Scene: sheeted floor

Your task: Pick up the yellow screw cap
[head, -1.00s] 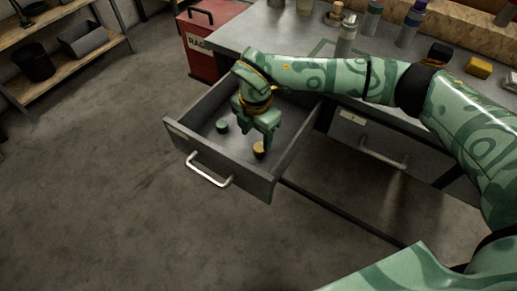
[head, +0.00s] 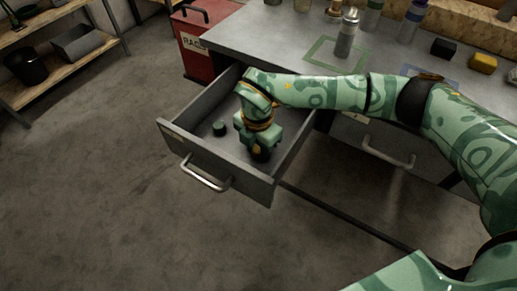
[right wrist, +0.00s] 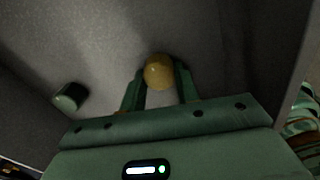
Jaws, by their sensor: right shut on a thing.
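The yellow screw cap (right wrist: 159,71) is between the two fingers of my right gripper (right wrist: 160,80) in the right wrist view. The fingers are shut on its sides. In the head view my right gripper (head: 257,147) is low inside the open drawer (head: 229,174), near its front right corner. The cap shows there only as a small, dark, partly hidden shape. My left gripper is not in view.
A dark green cap (head: 219,128) lies on the drawer floor to the left; it also shows in the right wrist view (right wrist: 70,97). Drawer walls surround my gripper closely. A spray can (head: 346,36) and other items stand on the workbench (head: 262,35) above.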

